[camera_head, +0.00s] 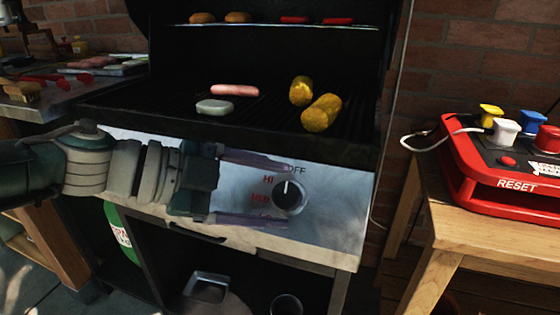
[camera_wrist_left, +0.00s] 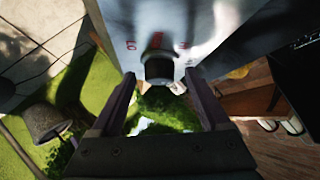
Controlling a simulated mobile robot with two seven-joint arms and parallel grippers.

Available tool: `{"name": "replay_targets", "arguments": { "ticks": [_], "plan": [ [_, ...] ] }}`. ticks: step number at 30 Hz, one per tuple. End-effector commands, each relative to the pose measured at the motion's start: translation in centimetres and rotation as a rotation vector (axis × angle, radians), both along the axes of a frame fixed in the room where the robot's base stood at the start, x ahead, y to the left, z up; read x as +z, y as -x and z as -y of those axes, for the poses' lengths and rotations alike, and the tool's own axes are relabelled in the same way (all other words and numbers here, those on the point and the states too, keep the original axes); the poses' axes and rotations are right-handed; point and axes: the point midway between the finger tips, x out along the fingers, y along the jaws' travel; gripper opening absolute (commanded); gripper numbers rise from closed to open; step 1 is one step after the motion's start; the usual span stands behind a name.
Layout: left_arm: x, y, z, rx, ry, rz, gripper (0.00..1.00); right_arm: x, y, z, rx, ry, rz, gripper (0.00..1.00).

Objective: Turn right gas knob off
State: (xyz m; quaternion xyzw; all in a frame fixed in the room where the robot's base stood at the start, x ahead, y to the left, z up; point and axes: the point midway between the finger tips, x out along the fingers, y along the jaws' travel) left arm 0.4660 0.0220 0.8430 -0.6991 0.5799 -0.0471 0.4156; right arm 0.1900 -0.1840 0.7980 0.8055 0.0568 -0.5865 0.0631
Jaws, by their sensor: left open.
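The right gas knob (camera_head: 289,196) is a dark round knob on the grill's silver front panel (camera_head: 335,205). Its white mark points roughly straight up, close to the OFF label; red HI and a lower red label are on its left. My left gripper (camera_head: 287,192) is open, with one finger above and one below the knob in the head view. In the left wrist view the knob (camera_wrist_left: 160,67) sits between and just beyond the fingertips (camera_wrist_left: 159,78). I cannot tell whether a finger touches it. No other knob shows; my arm covers the panel's left part. My right gripper is out of view.
Corn (camera_head: 322,113), a sausage (camera_head: 235,90) and a pale patty (camera_head: 214,107) lie on the grate above the panel. A red RESET box (camera_head: 480,190) stands on the wooden table at right. A green gas bottle (camera_head: 117,232) is below left.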

Motion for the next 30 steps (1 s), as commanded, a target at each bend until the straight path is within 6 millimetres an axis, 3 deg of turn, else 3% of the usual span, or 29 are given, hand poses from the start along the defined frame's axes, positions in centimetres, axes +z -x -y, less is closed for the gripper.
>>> {"name": "replay_targets", "arguments": {
  "ticks": [1,6,15,26,30],
  "plan": [
    [0.9,0.3,-0.9,0.002,-0.002,0.0,0.79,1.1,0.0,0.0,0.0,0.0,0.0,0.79],
    [2.3,1.5,-3.9,0.002,-0.003,-0.001,0.79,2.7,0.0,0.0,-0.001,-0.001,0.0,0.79],
    [3.7,2.8,-7.2,0.0,0.0,0.001,0.79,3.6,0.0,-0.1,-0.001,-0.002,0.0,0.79],
    [3.9,2.8,-7.3,0.003,0.004,0.003,0.79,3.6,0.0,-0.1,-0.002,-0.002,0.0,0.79],
    [6.4,2.5,-4.9,0.069,0.085,0.048,0.79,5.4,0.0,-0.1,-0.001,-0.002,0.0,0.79]
  ]
}}
